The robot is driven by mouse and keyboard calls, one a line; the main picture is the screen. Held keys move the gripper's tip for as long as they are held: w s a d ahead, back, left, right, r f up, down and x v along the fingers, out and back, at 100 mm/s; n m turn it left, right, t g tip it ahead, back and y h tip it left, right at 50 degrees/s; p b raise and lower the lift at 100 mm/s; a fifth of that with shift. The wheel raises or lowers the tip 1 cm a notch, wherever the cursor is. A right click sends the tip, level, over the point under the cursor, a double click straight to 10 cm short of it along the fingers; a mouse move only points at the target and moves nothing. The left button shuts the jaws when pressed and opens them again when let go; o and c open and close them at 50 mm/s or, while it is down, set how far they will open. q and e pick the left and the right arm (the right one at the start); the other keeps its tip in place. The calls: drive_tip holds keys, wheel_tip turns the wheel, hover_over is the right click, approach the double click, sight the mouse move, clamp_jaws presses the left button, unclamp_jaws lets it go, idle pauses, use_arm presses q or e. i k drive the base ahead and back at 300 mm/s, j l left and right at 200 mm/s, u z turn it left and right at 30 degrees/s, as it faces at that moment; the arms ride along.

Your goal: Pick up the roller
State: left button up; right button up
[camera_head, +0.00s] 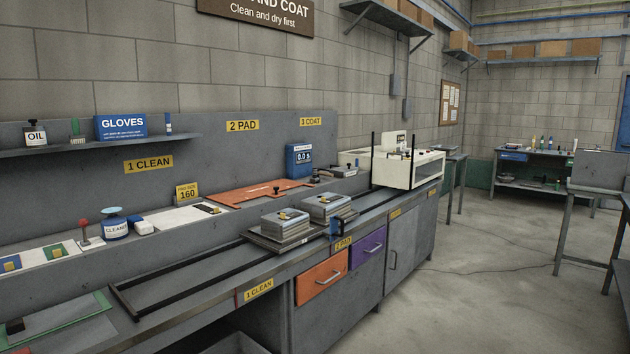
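I cannot pick out the roller for certain. A small dark-handled tool on a grey block (345,171) sits on the back ledge under the 3 COAT sign, but it is too small to tell what it is. A black item (208,208) lies on the white board left of the orange mat (260,193). Neither of my grippers shows in the head view.
The long grey workbench (205,297) carries black rails and several metal blocks (285,222). A white machine (407,167) stands at its far end. A white and blue cleaner pot (116,228) sits at left.

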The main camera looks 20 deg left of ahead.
sight(315, 180)
drive_tip(key=i, duration=4.1)
drive_tip(key=l, duration=0.1)
